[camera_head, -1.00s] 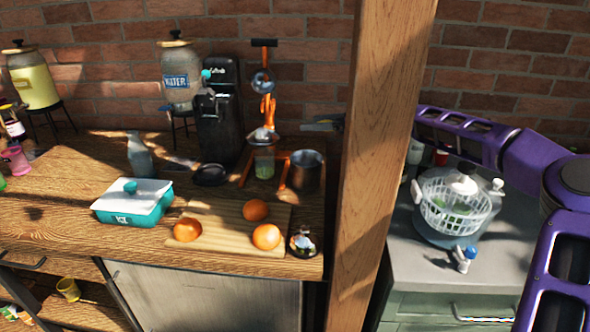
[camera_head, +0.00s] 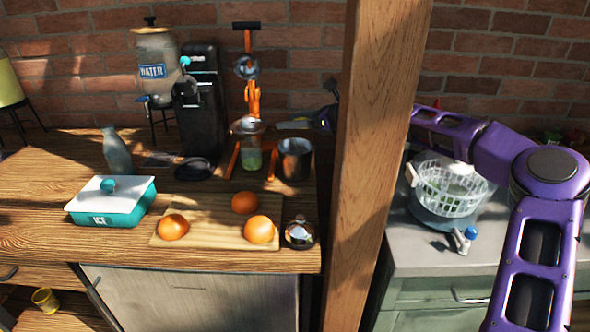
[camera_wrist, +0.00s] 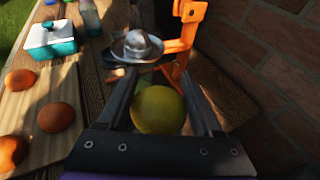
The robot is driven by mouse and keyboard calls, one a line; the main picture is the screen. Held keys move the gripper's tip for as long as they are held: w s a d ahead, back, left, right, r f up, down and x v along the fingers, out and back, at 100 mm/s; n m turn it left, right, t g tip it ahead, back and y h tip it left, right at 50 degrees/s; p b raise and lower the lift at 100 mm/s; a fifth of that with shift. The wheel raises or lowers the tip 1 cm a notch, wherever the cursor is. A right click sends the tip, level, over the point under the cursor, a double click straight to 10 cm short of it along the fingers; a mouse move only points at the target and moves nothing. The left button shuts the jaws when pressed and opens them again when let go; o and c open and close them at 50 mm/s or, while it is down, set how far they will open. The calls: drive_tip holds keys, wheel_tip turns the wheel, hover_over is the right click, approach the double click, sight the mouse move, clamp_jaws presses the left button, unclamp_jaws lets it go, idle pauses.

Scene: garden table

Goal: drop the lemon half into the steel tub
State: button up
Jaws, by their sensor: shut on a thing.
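The lemon half (camera_wrist: 158,108) shows as a rounded yellow shape in the wrist view, between the two dark fingers of my gripper (camera_wrist: 165,100), which is shut on it. In the head view the wooden post hides most of my gripper, and I cannot make out the lemon there. The steel tub (camera_head: 295,160) is a dark grey metal pot on the wooden counter, left of the post and right of the orange juicer. In the wrist view I cannot clearly make out the tub; the lemon and fingers cover that area.
The orange juicer (camera_head: 252,100) stands beside the tub; its steel cone (camera_wrist: 137,47) lies ahead of my fingers. The wooden post (camera_head: 375,160) splits the head view. A cutting board (camera_head: 205,237) holds three oranges.

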drive_tip(key=shift+f+b, duration=0.35)
drive_tip(key=shift+f, duration=0.5)
drive_tip(key=o, duration=1.6)
drive_tip(key=shift+c, duration=0.2)
drive_tip(key=shift+d, duration=0.1)
drive_tip(key=p+v, duration=0.1)
drive_tip(key=v, duration=1.6)
drive_tip(key=shift+d, duration=0.1)
